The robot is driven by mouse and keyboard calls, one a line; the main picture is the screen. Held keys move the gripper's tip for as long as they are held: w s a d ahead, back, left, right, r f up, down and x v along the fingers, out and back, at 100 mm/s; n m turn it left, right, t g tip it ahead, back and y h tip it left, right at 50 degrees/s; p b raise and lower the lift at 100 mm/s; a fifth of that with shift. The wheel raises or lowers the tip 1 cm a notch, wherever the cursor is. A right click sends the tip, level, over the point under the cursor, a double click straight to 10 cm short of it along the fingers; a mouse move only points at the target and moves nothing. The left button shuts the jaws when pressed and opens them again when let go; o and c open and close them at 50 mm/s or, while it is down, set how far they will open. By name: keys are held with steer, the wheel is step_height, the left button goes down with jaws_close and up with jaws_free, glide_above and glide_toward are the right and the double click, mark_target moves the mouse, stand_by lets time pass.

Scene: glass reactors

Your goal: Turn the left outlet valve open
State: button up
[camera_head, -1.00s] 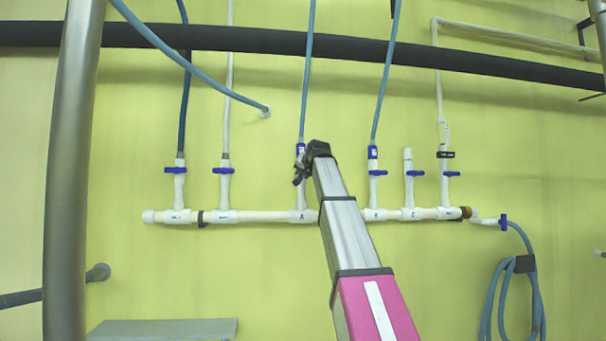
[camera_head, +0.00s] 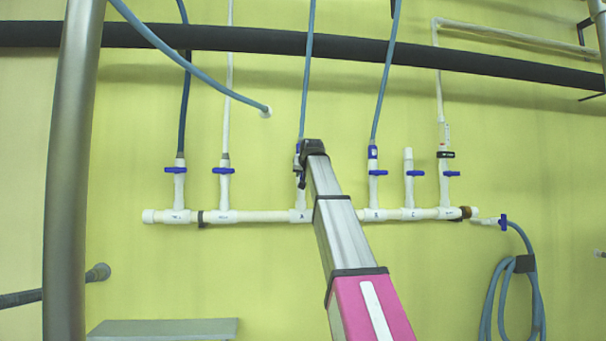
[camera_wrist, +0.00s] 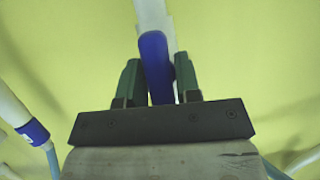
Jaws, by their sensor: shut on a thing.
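The white manifold (camera_head: 258,216) runs along the yellow wall, with several upright white branches. My gripper (camera_head: 302,170) is at the branch marked A, near the middle, and covers most of that valve in the head view. In the wrist view, the blue valve handle (camera_wrist: 155,60) lies between the two green fingers of my gripper (camera_wrist: 158,80). The fingers are shut on it. A white pipe (camera_wrist: 150,14) shows beyond the handle. The handle's exact angle to the pipe is hard to tell.
Other blue-handled valves stand on both sides: left valve (camera_head: 223,170), right valve (camera_head: 377,172) and farther right valve (camera_head: 415,173). A blue hose (camera_head: 307,70) rises from the gripped branch. A dark pipe (camera_head: 240,40) crosses above. A coiled hose (camera_head: 490,300) hangs lower right.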

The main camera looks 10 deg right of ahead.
steer(key=o, duration=0.8)
steer(key=v, duration=1.1)
steer(key=shift+w, duration=0.1)
